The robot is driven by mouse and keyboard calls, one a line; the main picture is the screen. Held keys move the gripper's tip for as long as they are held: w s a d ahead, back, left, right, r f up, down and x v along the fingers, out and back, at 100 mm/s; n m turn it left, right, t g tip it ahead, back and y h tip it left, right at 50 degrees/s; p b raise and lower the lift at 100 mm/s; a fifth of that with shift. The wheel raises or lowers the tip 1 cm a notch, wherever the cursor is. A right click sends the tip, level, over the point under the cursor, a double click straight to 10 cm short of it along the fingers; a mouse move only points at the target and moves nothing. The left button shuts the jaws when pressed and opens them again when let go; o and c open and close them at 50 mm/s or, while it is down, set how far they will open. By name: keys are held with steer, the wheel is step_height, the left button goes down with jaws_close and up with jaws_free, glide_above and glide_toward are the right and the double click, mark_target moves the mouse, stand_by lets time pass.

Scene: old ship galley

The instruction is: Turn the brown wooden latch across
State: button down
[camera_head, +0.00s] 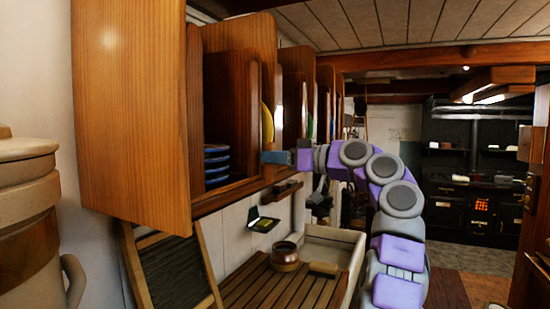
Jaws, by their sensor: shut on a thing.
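My gripper (277,158) is at the front edge of the wooden wall cupboard (236,192), in the middle of the view. It is shut on a small part there, which I take to be the brown wooden latch. The jaws and the dark wood around them hide the latch, so I cannot tell which way it points. The cupboard's large brown door (130,110) stands open at the left. My purple and grey arm reaches in from the right.
Blue plates (217,165) are stacked inside the cupboard, and a yellow plate (267,122) stands upright. Below are a slatted wooden board (262,290), a brown pot (285,257) and a pale sink (335,242). A big beige jug (28,220) stands at the left.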

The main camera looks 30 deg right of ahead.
steer(key=m+p, duration=0.5)
steer(key=p, duration=0.1)
steer(key=f+m+p, duration=0.1)
steer(key=m+p, duration=0.5)
steer(key=d+m+p, duration=0.1)
steer(key=m+p, duration=0.5)
steer(key=shift+w+f, duration=0.2)
steer(key=shift+w, duration=0.2)
steer(key=shift+f+m, duration=0.1)
steer(key=shift+m, duration=0.2)
